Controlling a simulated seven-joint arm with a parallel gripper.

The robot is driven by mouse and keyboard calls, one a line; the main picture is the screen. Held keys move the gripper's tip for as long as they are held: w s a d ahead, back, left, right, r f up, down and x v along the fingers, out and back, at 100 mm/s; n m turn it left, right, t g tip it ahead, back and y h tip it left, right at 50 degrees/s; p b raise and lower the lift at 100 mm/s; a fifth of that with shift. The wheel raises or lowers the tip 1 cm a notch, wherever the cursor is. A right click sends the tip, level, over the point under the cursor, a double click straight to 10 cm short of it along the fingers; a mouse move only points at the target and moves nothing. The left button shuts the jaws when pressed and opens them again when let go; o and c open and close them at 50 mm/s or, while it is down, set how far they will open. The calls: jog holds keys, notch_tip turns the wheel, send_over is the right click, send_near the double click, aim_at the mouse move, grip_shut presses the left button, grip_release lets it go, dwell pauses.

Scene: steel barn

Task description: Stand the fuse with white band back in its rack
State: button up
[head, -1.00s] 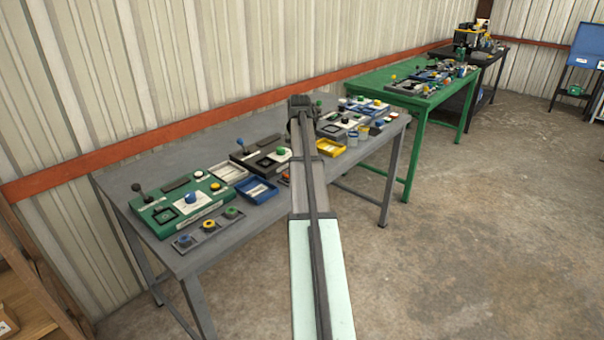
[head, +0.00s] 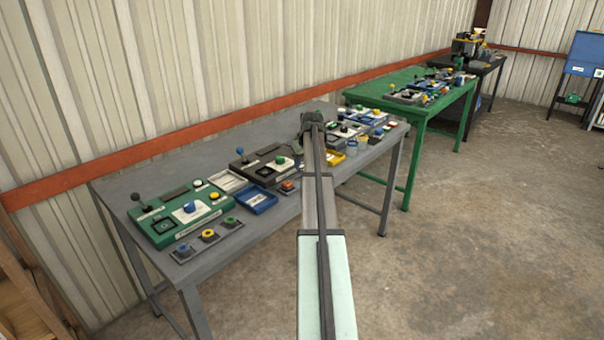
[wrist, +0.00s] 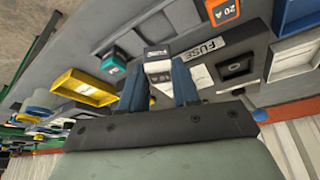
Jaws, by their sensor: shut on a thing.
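My gripper shows in the wrist view (wrist: 158,70) with its two blue fingers shut on a dark fuse (wrist: 157,58) that has a white band. The fuse is over the grey table, beside a dark panel marked FUSE (wrist: 207,51). That panel has a square dark recess (wrist: 237,67). A teal-topped block (wrist: 113,62) and an orange block marked 20 A (wrist: 222,12) are on either side of the held fuse. I cannot tell which part is the rack, or whether the fuse touches anything below. In the head view, my gripper (head: 311,120) is small above the grey table (head: 270,222).
A yellow tray (wrist: 85,88), a blue tray (wrist: 295,12) and a white tray (wrist: 293,60) surround the panel. A green panel (head: 180,215) with a lever is at the near left of the table. A green table (head: 420,112) is behind on the right.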

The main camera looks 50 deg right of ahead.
jog(key=shift+f, duration=2.25)
jog(key=shift+f, duration=0.1)
jog(key=o, duration=1)
jog(key=v, duration=1.2)
